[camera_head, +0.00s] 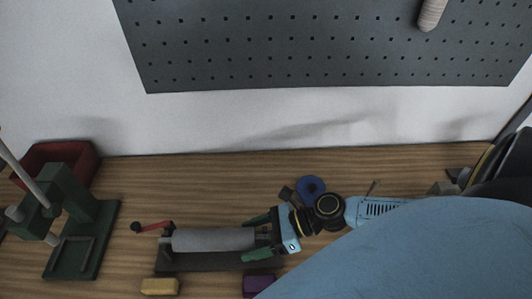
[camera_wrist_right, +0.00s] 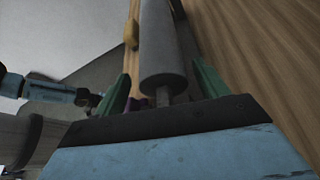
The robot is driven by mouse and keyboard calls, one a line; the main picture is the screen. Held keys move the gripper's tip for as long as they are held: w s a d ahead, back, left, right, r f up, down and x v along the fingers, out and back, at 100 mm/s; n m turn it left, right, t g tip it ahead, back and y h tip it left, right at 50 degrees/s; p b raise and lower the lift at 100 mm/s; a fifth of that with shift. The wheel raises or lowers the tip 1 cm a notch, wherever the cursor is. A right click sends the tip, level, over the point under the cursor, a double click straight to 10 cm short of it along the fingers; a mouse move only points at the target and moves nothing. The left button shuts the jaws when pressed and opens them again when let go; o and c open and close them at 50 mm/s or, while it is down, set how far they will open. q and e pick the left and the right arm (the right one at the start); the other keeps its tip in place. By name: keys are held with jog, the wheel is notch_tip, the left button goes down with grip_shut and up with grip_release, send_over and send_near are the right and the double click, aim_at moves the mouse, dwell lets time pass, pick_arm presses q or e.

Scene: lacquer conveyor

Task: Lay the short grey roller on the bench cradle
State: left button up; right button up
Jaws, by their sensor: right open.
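The short grey roller (camera_head: 212,239) lies lengthwise along a dark base (camera_head: 215,263), which looks like the bench cradle. Whether it is fully seated cannot be told. My right gripper (camera_head: 258,238) is at the roller's right end, its green fingers open on either side of that end. In the right wrist view, the grey roller (camera_wrist_right: 161,55) runs away from the open right gripper (camera_wrist_right: 160,88), its thin end shaft between the fingers with gaps showing. My left gripper (camera_wrist_right: 92,98) seems to show small at the left of the wrist view; its fingers are unclear.
A red crank (camera_head: 155,227) is at the base's left end. A yellow block (camera_head: 160,286) and a purple block (camera_head: 258,284) sit in front. A green press (camera_head: 78,222) and red bin (camera_head: 60,158) stand left. A blue disc (camera_head: 312,186) lies behind my right wrist.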

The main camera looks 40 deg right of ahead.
jog(key=shift+s+d, duration=0.1)
jog(key=shift+s+d+r, duration=0.15)
jog(key=shift+d, duration=0.15)
jog(key=v, duration=1.2)
jog(key=shift+d+r, duration=0.1)
jog(key=shift+d, duration=0.05)
